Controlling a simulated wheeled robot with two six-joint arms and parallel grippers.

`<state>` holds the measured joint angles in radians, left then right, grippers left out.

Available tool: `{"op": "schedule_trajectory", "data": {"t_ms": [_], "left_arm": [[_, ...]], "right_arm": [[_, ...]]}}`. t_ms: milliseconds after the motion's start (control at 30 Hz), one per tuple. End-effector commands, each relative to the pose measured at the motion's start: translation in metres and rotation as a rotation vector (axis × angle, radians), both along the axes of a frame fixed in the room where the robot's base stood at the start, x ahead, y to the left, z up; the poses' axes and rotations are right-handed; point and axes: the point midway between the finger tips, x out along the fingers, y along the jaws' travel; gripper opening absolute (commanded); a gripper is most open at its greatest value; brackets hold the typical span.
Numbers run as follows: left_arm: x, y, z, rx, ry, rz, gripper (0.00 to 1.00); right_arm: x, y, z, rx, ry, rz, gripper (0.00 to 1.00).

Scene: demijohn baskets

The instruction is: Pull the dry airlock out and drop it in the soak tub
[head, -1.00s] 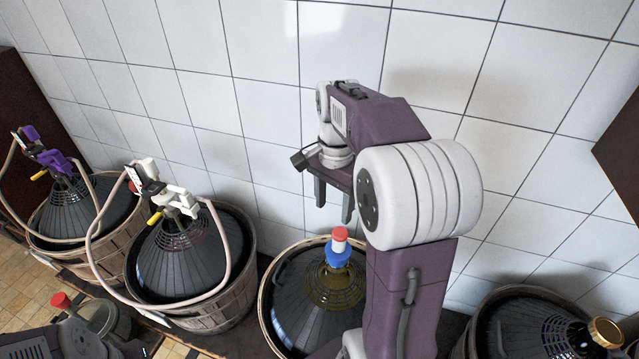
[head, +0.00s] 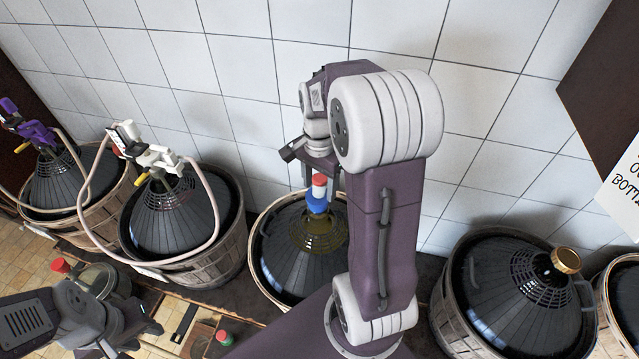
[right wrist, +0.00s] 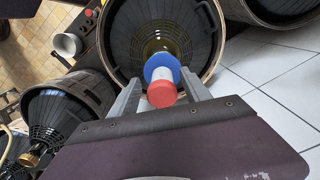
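The airlock with a red cap, white middle and blue base (head: 318,190) stands upright in the neck of the middle demijohn (head: 290,250). It also shows in the right wrist view (right wrist: 162,85). My right gripper (head: 322,182) is open around the airlock's upper part. In the right wrist view its two fingers (right wrist: 160,95) lie on either side, with visible gaps to the airlock. A pale round tub (head: 122,280), possibly the soak tub, stands at lower left, partly hidden by my left arm. My left gripper (head: 150,335) is low at the left; its fingers are unclear.
Two basketed demijohns with hoses and clamp-like fittings stand at left (head: 180,215) (head: 65,180). A gold-capped demijohn (head: 520,295) stands at right. A small red-topped item (head: 61,266) is beside the tub. A tiled wall (head: 240,60) is behind.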

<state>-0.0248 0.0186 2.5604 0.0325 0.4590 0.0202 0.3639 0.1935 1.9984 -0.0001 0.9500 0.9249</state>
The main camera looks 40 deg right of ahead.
Motion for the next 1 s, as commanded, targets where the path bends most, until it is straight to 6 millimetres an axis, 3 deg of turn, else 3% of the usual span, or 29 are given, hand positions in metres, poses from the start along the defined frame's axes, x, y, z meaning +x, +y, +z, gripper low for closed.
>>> {"op": "schedule_trajectory", "data": {"t_ms": [33,200,1000], "left_arm": [[0.000,0.000,0.000,0.000,0.000,0.000,0.36],[0.000,0.000,0.000,0.000,0.000,0.000,0.36],[0.000,0.000,0.021,0.000,0.000,0.000,0.36]], "right_arm": [[0.000,0.000,0.000,0.000,0.000,0.000,0.45],[0.000,0.000,0.000,0.000,-0.001,0.000,0.00],[0.000,0.000,0.021,0.000,0.000,0.000,0.00]]}}
